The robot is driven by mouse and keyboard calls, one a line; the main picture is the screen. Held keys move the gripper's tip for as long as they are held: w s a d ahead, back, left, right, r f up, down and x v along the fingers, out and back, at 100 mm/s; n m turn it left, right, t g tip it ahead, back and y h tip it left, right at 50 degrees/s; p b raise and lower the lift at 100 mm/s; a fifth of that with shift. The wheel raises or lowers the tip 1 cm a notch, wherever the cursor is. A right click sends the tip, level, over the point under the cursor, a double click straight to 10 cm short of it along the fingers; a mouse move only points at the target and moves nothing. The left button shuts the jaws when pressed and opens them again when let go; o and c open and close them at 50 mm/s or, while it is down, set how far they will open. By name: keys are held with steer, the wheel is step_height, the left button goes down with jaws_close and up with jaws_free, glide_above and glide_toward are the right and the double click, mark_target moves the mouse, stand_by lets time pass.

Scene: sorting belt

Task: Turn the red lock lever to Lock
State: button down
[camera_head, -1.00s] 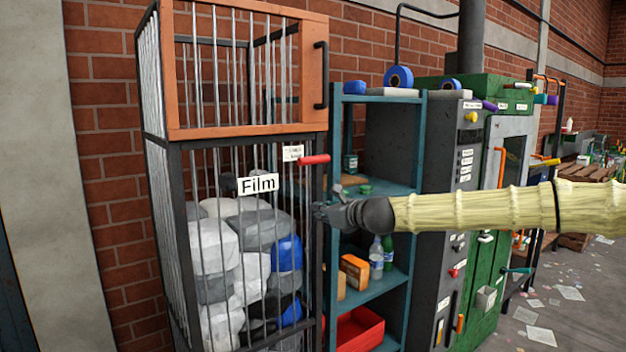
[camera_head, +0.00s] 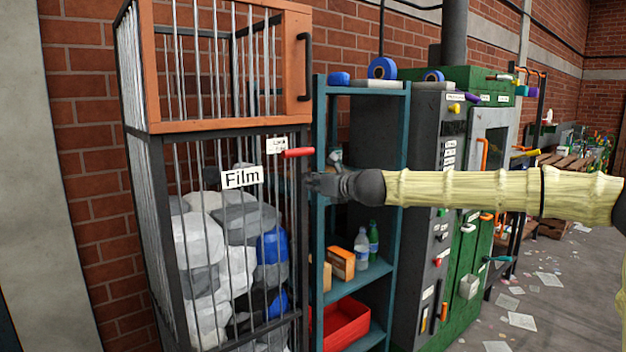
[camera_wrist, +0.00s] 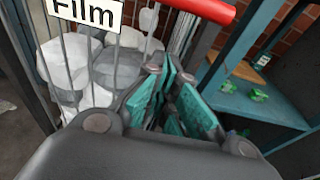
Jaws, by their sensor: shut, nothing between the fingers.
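The red lock lever (camera_head: 298,153) sticks out sideways from the front of the Film cage, beside a small white label (camera_head: 278,146) whose text is too small to read fully. In the wrist view the red lever (camera_wrist: 205,8) crosses the top, above and beyond the fingers. My gripper (camera_head: 312,181) is just below and to the right of the lever, by the cage's right post, and looks apart from it. In the wrist view my gripper (camera_wrist: 172,95) has its teal-padded fingers shut and empty.
The Film cage (camera_head: 303,240) holds grey, white and blue bundles behind bars. Its orange upper door (camera_head: 220,119) has a black handle (camera_head: 303,67). A teal shelf (camera_head: 318,115) with bottles and a red bin (camera_head: 340,328) stands close on the right.

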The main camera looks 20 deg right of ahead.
mark_target(294, 152)
steer(key=w+a+r+p, duration=0.2)
steer(key=w+p, duration=0.3)
steer(key=w, duration=0.2)
steer(key=shift+r, duration=0.35)
stand_by(0.5)
